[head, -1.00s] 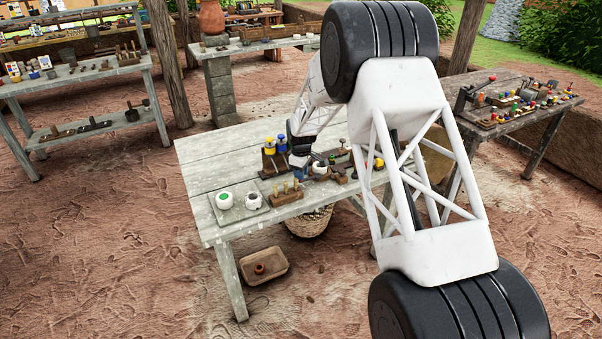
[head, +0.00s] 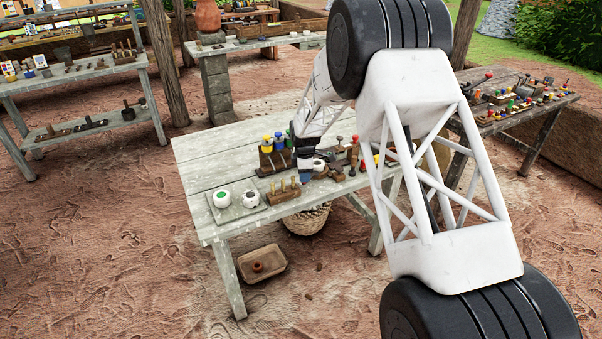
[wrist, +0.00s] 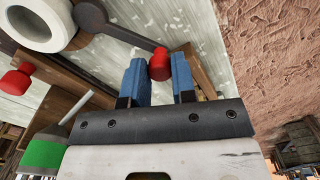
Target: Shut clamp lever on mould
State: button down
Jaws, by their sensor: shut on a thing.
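In the wrist view, a dark grey clamp lever (wrist: 125,33) ends in a red knob (wrist: 160,66). My gripper (wrist: 160,76) has blue fingers, one on each side of this knob, shut on it. The lever's rounded far end lies beside a white round piece with a grey hollow (wrist: 42,20), which looks like the mould. In the head view, my gripper (head: 304,175) is low over the work table, beside a small white round piece (head: 318,164). My arm hides part of the clamp there, so the lever's angle is unclear.
A second red knob (wrist: 16,82) and a green cylinder (wrist: 42,152) are close by in the wrist view. Yellow, blue and green-topped pieces (head: 272,142) stand behind my gripper.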

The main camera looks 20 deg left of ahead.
jog(key=d+n, duration=0.2)
jog(key=n, duration=0.1)
jog(key=shift+s+d, duration=0.1)
jog(key=shift+d+n, duration=0.55)
jog(key=shift+n, duration=0.65)
jog(key=shift+d, duration=0.1)
jog(key=c, duration=0.9)
grip_release()
jog(key=shift+c, duration=0.2)
notch_tip(320, 180, up, 8)
jog(key=shift+f, duration=0.1)
